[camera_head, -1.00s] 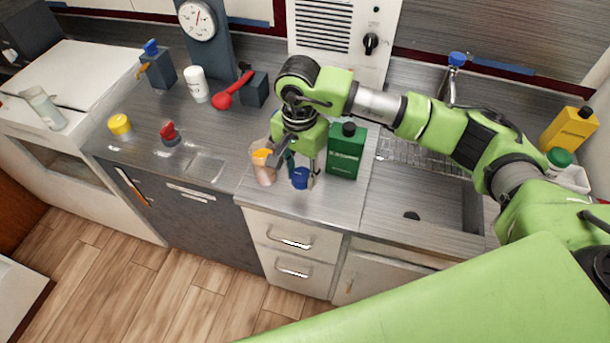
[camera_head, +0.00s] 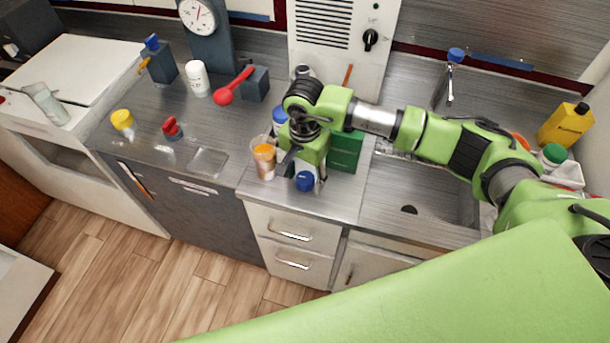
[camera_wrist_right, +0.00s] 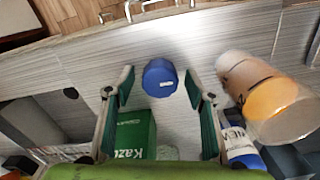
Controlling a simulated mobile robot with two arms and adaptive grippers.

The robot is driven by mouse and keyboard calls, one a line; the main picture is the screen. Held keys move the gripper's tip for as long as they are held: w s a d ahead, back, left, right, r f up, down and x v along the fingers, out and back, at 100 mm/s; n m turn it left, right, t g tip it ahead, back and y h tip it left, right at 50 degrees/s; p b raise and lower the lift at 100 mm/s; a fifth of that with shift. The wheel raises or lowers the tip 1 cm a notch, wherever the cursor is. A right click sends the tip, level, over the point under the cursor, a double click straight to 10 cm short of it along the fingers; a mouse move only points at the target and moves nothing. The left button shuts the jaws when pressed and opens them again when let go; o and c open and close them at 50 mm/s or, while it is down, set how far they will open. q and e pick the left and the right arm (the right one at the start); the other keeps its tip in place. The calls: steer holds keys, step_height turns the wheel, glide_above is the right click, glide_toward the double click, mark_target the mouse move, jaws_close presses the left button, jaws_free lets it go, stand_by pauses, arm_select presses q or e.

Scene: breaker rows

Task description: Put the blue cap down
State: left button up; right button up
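The blue cap (camera_head: 304,181) appears to rest on the counter (camera_head: 335,205) by its front edge. In the right wrist view the blue cap (camera_wrist_right: 160,77) lies between the fingertips of my right gripper (camera_wrist_right: 158,85), with a gap on both sides. My right gripper (camera_head: 305,166) is open and points down over the cap; its fingers are partly hidden in the head view. My left gripper is in neither view.
A clear cup with orange contents (camera_head: 264,160) stands close left of the gripper. A green container (camera_head: 345,150) stands close behind right, and a blue-topped bottle (camera_head: 280,115) behind left. The sink (camera_head: 440,200) is to the right. Bare counter lies just in front.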

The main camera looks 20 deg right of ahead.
mark_target(305, 178)
steer(key=shift+r, duration=0.2)
steer(key=shift+w+r, duration=0.1)
steer(key=shift+r, duration=0.15)
step_height(305, 178, up, 11)
steer(key=b, duration=0.4)
steer(key=shift+r, duration=0.2)
